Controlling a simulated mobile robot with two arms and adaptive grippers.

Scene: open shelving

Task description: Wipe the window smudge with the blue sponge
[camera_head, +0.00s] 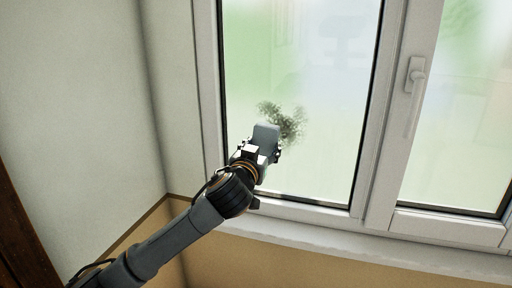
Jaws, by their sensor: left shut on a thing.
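A dark, speckled smudge (293,121) shows on the left window pane (310,60). My left gripper (262,148) reaches up from the lower left and is shut on the blue sponge (266,132), which looks grey-blue here. The sponge is in front of the lower left part of the smudge and hides some of it. I cannot tell whether the sponge touches the glass. My right gripper is not in view.
A white window frame (375,150) surrounds the panes, with a handle (414,80) on the right sash. A white sill (350,252) runs below. A plain wall (75,110) closes off the left side.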

